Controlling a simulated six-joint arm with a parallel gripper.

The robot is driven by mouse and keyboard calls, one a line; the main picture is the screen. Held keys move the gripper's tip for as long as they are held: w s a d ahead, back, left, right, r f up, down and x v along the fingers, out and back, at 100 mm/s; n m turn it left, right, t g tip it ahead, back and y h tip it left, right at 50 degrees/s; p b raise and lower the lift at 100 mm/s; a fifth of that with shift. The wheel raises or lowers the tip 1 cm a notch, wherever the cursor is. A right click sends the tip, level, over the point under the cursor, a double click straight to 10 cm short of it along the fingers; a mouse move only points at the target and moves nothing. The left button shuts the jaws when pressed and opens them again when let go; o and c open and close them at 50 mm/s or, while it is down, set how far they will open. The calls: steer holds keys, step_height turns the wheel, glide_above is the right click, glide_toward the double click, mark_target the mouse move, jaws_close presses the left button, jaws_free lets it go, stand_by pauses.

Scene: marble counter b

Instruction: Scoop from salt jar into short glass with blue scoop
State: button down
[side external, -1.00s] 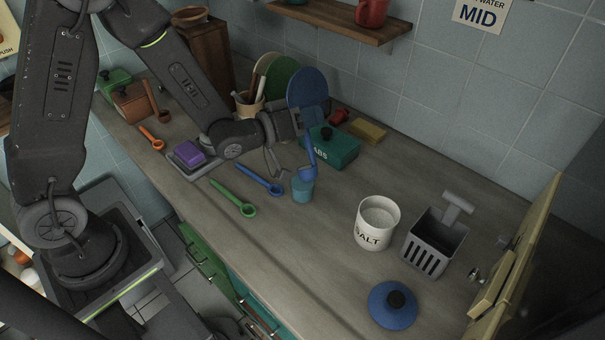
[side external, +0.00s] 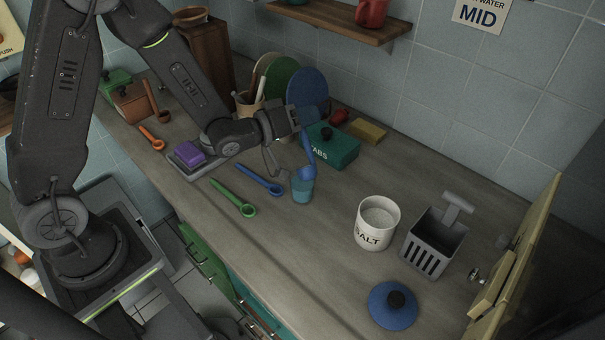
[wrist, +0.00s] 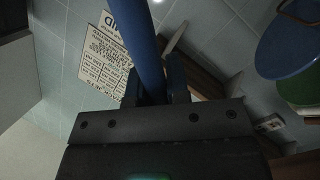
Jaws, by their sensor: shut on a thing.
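The white salt jar (side external: 377,224) stands open on the counter, with white salt inside. The short glass (side external: 302,190), bluish and see-through, stands to its left. My gripper (side external: 303,118) is shut on the handle of the blue scoop (side external: 308,150), which slants down so that its bowl is at the mouth of the glass. I cannot tell whether any salt is in the bowl or the glass. In the wrist view the blue handle (wrist: 146,50) rises from between the fingers (wrist: 157,88); the bowl is out of that view.
A blue lid (side external: 391,306) lies in front of the jar. A grey slotted basket (side external: 434,243) stands right of it. A teal box (side external: 333,150) is behind the glass. Blue (side external: 258,179) and green (side external: 232,197) spoons lie to the left. The counter between glass and jar is clear.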

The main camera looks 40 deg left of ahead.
steer(key=shift+w+a+f+n, duration=0.2)
steer(key=shift+a+f+n, duration=0.15)
steer(key=shift+n, duration=0.2)
steer(key=shift+w+a+f+n, duration=0.15)
steer(key=shift+a+f+n, duration=0.05)
steer(key=shift+a+n, duration=0.3)
stand_by(0.9)
steer(key=shift+w+a+f+n, duration=0.15)
steer(key=shift+a+f+n, duration=0.35)
steer(key=shift+n, duration=0.3)
steer(key=shift+w+a+f+n, duration=0.15)
steer(key=shift+a+f+n, duration=0.25)
steer(key=shift+f+n, duration=0.3)
stand_by(2.4)
steer(key=shift+w+a+f+n, duration=0.1)
steer(key=shift+a+f+n, duration=0.1)
steer(key=shift+f+n, duration=0.4)
steer(key=shift+w+a+f+n, duration=0.1)
steer(key=shift+a+f+n, duration=0.2)
steer(key=shift+f, duration=0.4)
stand_by(0.8)
